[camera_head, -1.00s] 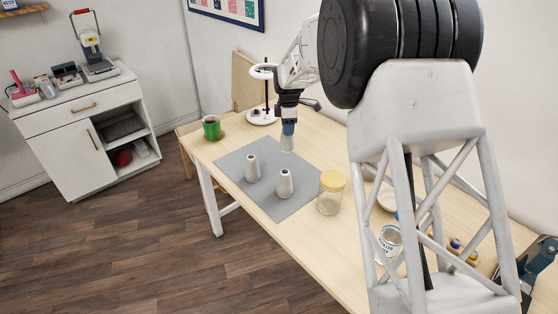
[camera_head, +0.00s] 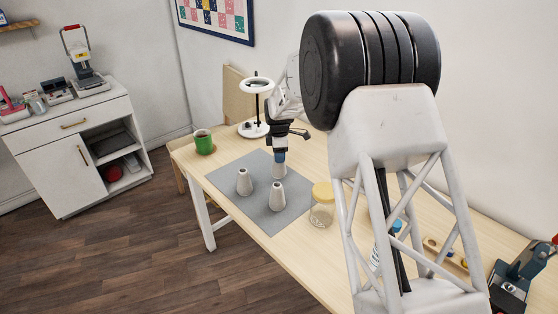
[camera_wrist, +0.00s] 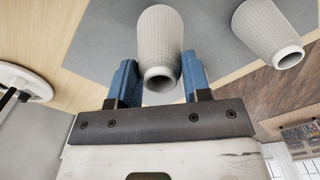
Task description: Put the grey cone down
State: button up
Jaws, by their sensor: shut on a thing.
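My gripper (camera_head: 280,160), with blue fingertips, is shut on a grey cone (camera_head: 279,172). In the wrist view the held cone (camera_wrist: 158,40) sits between the two blue fingers (camera_wrist: 160,80), its open end toward the camera. The held cone is over the far right part of the grey mat (camera_head: 240,208); whether its base touches the mat I cannot tell. Two similar pale grey cones stand upright on the mat, one at the left (camera_head: 244,182) and one at the front (camera_head: 277,197). One of these also shows at the upper right in the wrist view (camera_wrist: 268,32).
A yellow-lidded jar (camera_head: 322,207) stands at the mat's right edge. A white ring lamp (camera_head: 253,130) stands behind the mat. The mat's left corner is clear.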

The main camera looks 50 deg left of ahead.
jog(key=shift+f, duration=1.35)
jog(key=shift+f, duration=0.1)
jog(key=o, duration=1.2)
notch_tip(320, 180, up, 12)
jog(key=shift+r, duration=0.1)
